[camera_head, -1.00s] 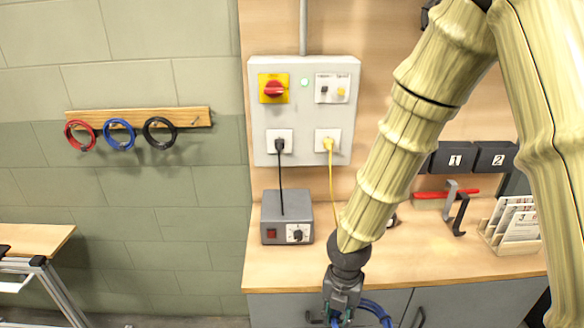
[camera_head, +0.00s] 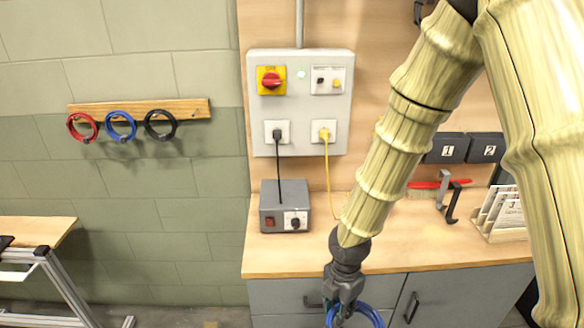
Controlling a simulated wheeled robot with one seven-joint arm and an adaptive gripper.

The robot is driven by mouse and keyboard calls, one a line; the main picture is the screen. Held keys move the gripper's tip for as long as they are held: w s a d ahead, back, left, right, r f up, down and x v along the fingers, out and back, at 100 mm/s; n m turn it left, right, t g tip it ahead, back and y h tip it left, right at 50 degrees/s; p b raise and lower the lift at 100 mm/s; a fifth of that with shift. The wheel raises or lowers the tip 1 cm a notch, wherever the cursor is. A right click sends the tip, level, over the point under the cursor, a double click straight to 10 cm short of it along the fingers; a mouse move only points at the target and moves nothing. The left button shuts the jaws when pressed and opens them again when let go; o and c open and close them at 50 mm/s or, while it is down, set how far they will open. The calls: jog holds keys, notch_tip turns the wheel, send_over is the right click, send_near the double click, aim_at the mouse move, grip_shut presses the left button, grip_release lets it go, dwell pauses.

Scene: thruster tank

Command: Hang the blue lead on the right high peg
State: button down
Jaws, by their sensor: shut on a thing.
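My gripper (camera_head: 342,314) is at the bottom of the head view, in front of the grey cabinet doors and below the worktop edge. It is shut on a coiled blue lead (camera_head: 370,312), whose lower part is cut off by the frame edge. A wooden peg rail (camera_head: 150,106) is on the green wall at the left. A red coil (camera_head: 70,128), another blue coil (camera_head: 121,137) and a black coil (camera_head: 147,127) hang from it side by side. A bare peg shows near the rail's right end. No other high peg can be made out.
The worktop (camera_head: 400,250) carries a grey power box (camera_head: 285,217) and a card rack (camera_head: 497,218). A grey wall panel (camera_head: 300,100) with a red switch has black and yellow cables plugged in. A wooden bench (camera_head: 35,238) stands at lower left. The wall below the rail is clear.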

jog(key=shift+w+d+f+m, duration=0.2)
jog(key=shift+w+f+m, duration=0.1)
jog(key=shift+m, duration=0.6)
jog(key=m, duration=0.2)
jog(key=d+f+m, duration=0.1)
jog(key=m, duration=0.1)
jog(key=shift+w, duration=0.25)
jog(key=m, duration=0.2)
jog(key=w+f+m, duration=0.1)
jog(key=shift+d, duration=0.25)
jog(key=w+d+f+m, duration=0.3)
jog(key=d+f+m, duration=0.1)
jog(key=m, duration=1.2)
jog(key=shift+d+f+m, duration=0.15)
jog(key=shift+f+m, duration=0.15)
jog(key=shift+w, duration=0.1)
